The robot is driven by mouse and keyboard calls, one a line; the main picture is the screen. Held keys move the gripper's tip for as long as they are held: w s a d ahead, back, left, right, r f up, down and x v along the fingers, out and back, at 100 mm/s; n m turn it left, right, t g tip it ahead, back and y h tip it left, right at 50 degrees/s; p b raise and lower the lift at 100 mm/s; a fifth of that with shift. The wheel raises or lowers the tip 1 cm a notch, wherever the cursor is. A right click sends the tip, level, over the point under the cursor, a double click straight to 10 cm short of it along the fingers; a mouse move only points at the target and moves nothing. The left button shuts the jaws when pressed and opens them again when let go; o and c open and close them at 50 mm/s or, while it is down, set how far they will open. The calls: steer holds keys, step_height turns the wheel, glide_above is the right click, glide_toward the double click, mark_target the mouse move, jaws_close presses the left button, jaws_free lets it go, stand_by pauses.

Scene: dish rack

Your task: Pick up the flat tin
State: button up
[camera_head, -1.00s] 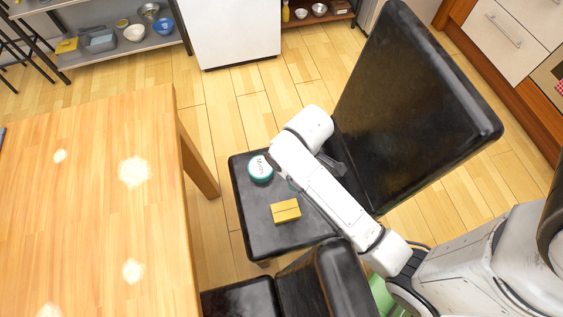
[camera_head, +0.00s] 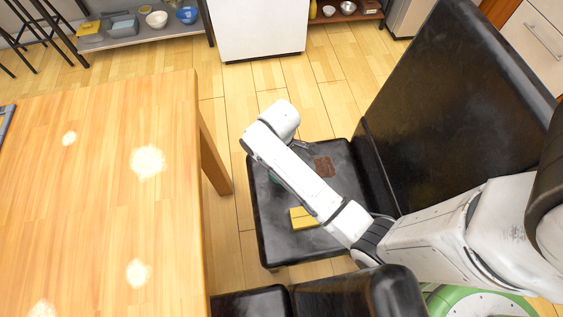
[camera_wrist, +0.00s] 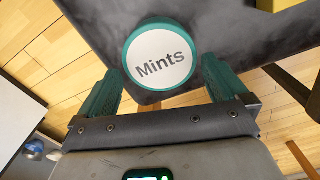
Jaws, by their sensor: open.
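The flat tin (camera_wrist: 160,54) is round with a teal rim and a white lid reading "Mints". It lies on the black chair seat (camera_head: 285,245). In the wrist view it sits between and slightly beyond the fingertips of my gripper (camera_wrist: 161,70). The teal fingers are spread open on either side, with nothing held. I cannot tell how high the fingers are above the seat. In the head view my arm hides nearly all of the tin; only a small teal sliver shows. My gripper is mostly hidden there too.
The chair's tall backrest (camera_head: 455,110) rises on the right. A wooden table (camera_head: 95,200) stands on the left. Another black chair (camera_head: 345,292) is in front.

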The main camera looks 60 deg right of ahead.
step_height(320, 180, down, 4)
steer(key=shift+r+b, duration=0.25)
steer(key=shift+b, duration=0.1)
steer(key=c, duration=0.8)
steer(key=shift+r, duration=0.15)
